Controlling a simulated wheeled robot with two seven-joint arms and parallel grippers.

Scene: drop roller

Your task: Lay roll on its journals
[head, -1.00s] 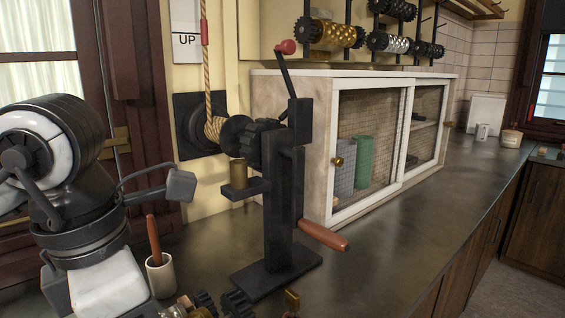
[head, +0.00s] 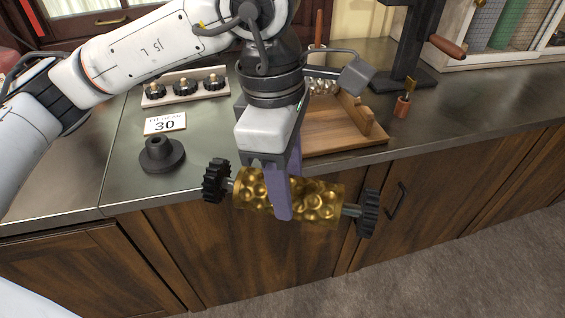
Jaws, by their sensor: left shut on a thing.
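The roll (head: 318,200) is a dimpled brass cylinder with a thin pale shaft and a black gear (head: 215,180) at each end. My left gripper (head: 282,205) is shut on it near the middle, its purple fingers pointing down. The roll hangs nearly level, with its right end slightly lower, in front of the counter's edge in the picture. A wooden cradle (head: 345,137) with raised end pieces stands on the counter behind and right of the gripper; my gripper hides its left part. My right gripper is out of view.
A card reading 30 (head: 165,124), a black flanged hub (head: 161,155) and a rack of black gears (head: 184,87) stand on the counter at left. Wooden cabinets (head: 230,260) line the front.

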